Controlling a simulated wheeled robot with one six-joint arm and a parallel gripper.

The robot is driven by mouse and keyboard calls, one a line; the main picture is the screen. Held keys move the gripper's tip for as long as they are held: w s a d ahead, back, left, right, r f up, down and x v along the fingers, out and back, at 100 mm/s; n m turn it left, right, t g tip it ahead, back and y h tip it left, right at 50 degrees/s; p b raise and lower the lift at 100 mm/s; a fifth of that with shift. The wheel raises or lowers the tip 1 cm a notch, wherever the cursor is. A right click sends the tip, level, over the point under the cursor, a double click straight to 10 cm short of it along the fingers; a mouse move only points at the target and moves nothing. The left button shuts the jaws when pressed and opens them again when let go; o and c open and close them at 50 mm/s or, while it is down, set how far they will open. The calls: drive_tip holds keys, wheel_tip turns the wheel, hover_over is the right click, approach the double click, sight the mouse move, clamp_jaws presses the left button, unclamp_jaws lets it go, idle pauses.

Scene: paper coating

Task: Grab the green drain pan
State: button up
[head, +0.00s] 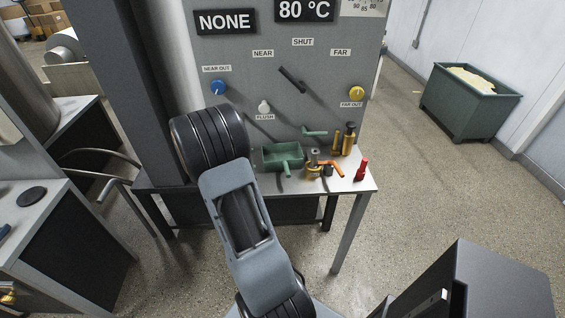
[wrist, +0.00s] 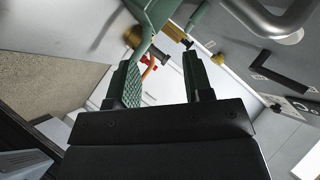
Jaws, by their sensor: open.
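The green drain pan (head: 281,155) sits on the small grey shelf table, its handle pointing toward the front. In the wrist view part of the pan (wrist: 152,10) shows at the top edge, cut off by the frame. A green bar, apparently its handle, runs down toward the left fingertip; I cannot tell whether they touch. My gripper (wrist: 162,62) is open, with nothing clearly held between its fingers. In the head view my arm reaches toward the shelf left of the pan, and the gripper itself is hidden.
On the shelf (head: 343,184) right of the pan are brass cylinders (head: 348,140), an orange-handled tool (head: 330,167) and a red bottle-like item (head: 361,169). The panel behind carries a blue knob (head: 218,88), a yellow knob (head: 356,93) and a black lever (head: 291,80).

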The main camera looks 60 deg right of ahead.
sight(285, 164)
drive_tip(key=s+d+f, duration=0.1)
drive_tip(key=d, duration=0.1)
drive_tip(key=s+d+f+m+g, duration=0.1)
drive_tip(key=s+d+f, duration=0.1)
drive_tip(key=s+d+f+g, duration=0.1)
drive_tip(key=s+d, duration=0.1)
drive_tip(key=shift+s+d+f+y, duration=0.2)
drive_tip(key=shift+d+f+y, duration=0.1)
drive_tip(key=shift+f, duration=0.05)
drive_tip(key=shift+x, duration=3)
drive_tip(key=shift+a+f, duration=0.1)
clamp_jaws()
